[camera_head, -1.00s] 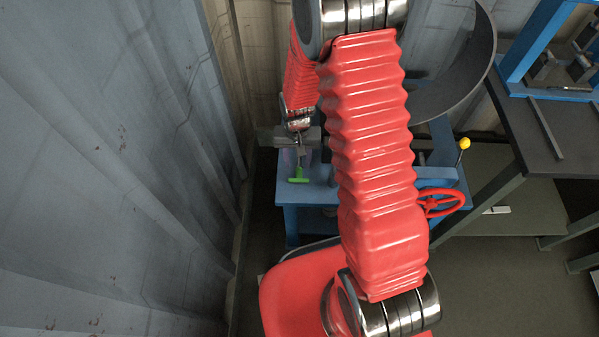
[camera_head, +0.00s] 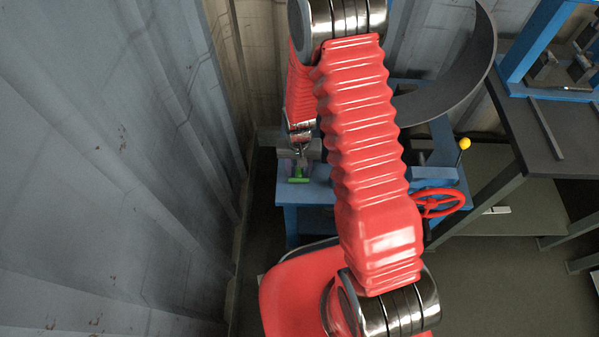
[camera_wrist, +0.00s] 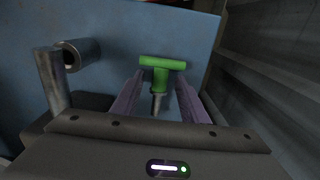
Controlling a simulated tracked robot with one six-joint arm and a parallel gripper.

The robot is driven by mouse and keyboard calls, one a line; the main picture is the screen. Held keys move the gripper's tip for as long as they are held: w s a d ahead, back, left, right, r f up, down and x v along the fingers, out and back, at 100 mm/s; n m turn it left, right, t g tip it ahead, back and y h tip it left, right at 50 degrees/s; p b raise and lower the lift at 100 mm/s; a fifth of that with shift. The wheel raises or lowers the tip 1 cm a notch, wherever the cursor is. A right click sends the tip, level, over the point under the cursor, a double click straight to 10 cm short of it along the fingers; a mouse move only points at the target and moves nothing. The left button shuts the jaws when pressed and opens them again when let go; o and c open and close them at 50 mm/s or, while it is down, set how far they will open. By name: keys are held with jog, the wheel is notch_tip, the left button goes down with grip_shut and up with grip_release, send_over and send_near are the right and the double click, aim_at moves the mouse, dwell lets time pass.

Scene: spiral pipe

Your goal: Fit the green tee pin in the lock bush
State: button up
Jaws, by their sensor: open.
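The green tee pin (camera_wrist: 162,64) shows in the wrist view with its crossbar beyond my fingertips and its grey shank between the fingers. My gripper (camera_wrist: 160,80) is open, with one purple finger on each side of the pin and visible gaps to the shank. In the head view, the pin (camera_head: 298,180) is at the left end of the blue bench, just below my gripper (camera_head: 298,167). A short grey tube (camera_wrist: 82,52) on an upright bracket is to the left of the pin in the wrist view. I cannot tell whether it is the lock bush.
The blue bench (camera_head: 320,193) carries a red handwheel (camera_head: 440,202) and a yellow-knobbed lever (camera_head: 464,144). A large curved grey sheet (camera_head: 450,95) stands behind my arm. A corrugated wall (camera_head: 120,150) is close on the left. A dark table (camera_head: 545,140) is at right.

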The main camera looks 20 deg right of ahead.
jog(key=shift+c, duration=0.4)
grip_shut()
dwell(0.6)
